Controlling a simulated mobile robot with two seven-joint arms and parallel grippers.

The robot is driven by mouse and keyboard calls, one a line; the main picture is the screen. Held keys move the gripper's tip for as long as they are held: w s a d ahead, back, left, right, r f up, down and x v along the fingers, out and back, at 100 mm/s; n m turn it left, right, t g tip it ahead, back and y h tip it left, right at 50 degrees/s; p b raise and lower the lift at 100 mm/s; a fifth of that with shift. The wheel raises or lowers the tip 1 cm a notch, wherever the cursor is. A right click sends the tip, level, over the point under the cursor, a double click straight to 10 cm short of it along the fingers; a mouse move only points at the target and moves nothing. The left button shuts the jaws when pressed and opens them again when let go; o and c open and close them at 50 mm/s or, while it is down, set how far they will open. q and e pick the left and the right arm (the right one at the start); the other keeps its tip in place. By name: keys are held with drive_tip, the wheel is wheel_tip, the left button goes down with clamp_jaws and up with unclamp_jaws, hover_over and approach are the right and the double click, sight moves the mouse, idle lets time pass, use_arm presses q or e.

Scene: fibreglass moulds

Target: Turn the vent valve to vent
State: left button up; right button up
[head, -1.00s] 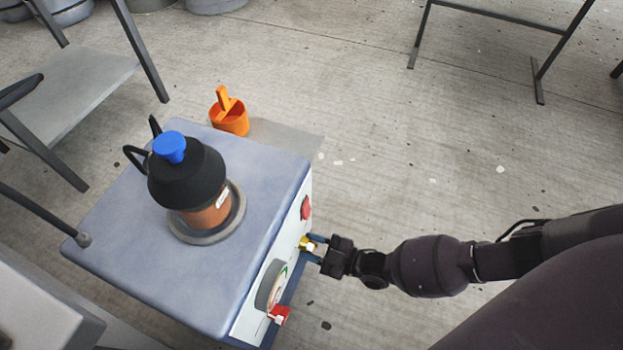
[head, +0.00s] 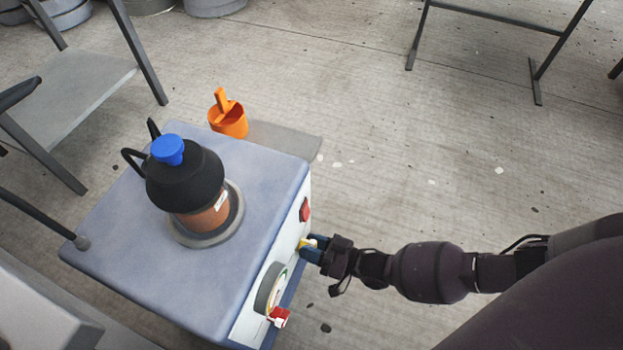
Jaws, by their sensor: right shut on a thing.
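The blue-grey machine (head: 120,235) has a white front panel (head: 247,322) on its right side. A small yellow valve handle (head: 303,243) sits on this panel, between a red switch and a round gauge. My right gripper (head: 312,248) reaches in from the right and is shut on the yellow handle. The fingers hide part of the handle, and I cannot read its marking or exact angle. A red-handled fitting (head: 279,316) is on the panel below the gauge, apart from the gripper. My left gripper is not in view.
The red switch (head: 304,210) and gauge (head: 270,288) flank the gripper closely. A black-topped canister with a blue cap (head: 168,150) stands on the machine. An orange scoop container (head: 229,121) is behind it.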

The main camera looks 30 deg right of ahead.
drive_tip(key=m, duration=0.3)
drive_tip(key=shift+d+f, duration=0.1)
drive_tip(key=shift+m, duration=0.4)
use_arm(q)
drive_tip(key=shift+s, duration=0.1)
use_arm(e)
drive_tip(key=o, duration=0.6)
drive_tip(key=shift+c, duration=0.2)
drive_tip(key=shift+d, duration=0.1)
drive_tip(key=shift+s+d, duration=0.15)
drive_tip(key=shift+s, duration=0.15)
use_arm(q)
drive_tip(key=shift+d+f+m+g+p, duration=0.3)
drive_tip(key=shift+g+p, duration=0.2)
drive_tip(key=shift+p, duration=0.35)
use_arm(e)
drive_tip(key=v, duration=1)
